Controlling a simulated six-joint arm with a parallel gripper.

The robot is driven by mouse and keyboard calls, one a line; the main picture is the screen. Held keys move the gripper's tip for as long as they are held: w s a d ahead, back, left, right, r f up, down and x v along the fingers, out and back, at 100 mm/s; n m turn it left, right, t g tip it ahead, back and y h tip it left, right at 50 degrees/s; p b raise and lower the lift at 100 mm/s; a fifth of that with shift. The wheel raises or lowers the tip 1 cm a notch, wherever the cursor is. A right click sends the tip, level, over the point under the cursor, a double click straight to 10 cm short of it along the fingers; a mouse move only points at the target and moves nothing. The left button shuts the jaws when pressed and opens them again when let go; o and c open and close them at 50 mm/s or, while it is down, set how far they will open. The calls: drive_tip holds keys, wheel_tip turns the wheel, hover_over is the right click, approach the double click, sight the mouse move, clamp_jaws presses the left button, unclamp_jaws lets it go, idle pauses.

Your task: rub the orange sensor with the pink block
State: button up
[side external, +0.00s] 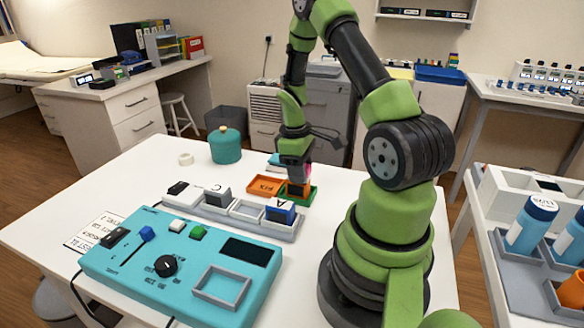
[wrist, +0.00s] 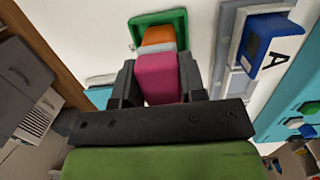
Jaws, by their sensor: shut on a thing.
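My gripper (side external: 297,176) is above the table's far middle, pointing down. In the wrist view, my gripper (wrist: 159,80) is shut on the pink block (wrist: 160,76), which sits between its two dark fingers. An orange piece (wrist: 158,36), likely the orange sensor, lies in a green tray (wrist: 136,22) just beyond the pink block. In the side view the green tray (side external: 309,195) is right under my gripper. The block hides part of the orange piece, and I cannot tell whether they touch.
An orange tray (side external: 264,185) lies left of the green one. A grey rack (side external: 240,222) with lettered blocks, including a blue-sided A block (side external: 281,213), stands in front. A turquoise control panel (side external: 180,268) fills the near table. A teal pot (side external: 225,147) stands behind.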

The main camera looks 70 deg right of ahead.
drive_tip(key=s, duration=0.2)
drive_tip(key=shift+s, duration=0.3)
drive_tip(key=shift+s+r, duration=0.1)
drive_tip(key=shift+s, duration=0.05)
wheel_tip(320, 180, up, 8)
idle(0.3)
drive_tip(key=shift+a, duration=0.1)
drive_tip(key=w+a+r, duration=0.2)
drive_tip(key=w+a, duration=0.3)
drive_tip(key=a, duration=0.5)
drive_tip(key=w+a+r, duration=0.2)
drive_tip(key=w+a, duration=0.3)
drive_tip(key=a, duration=0.6)
drive_tip(key=shift+w+r, duration=0.2)
drive_tip(key=shift+w, duration=0.15)
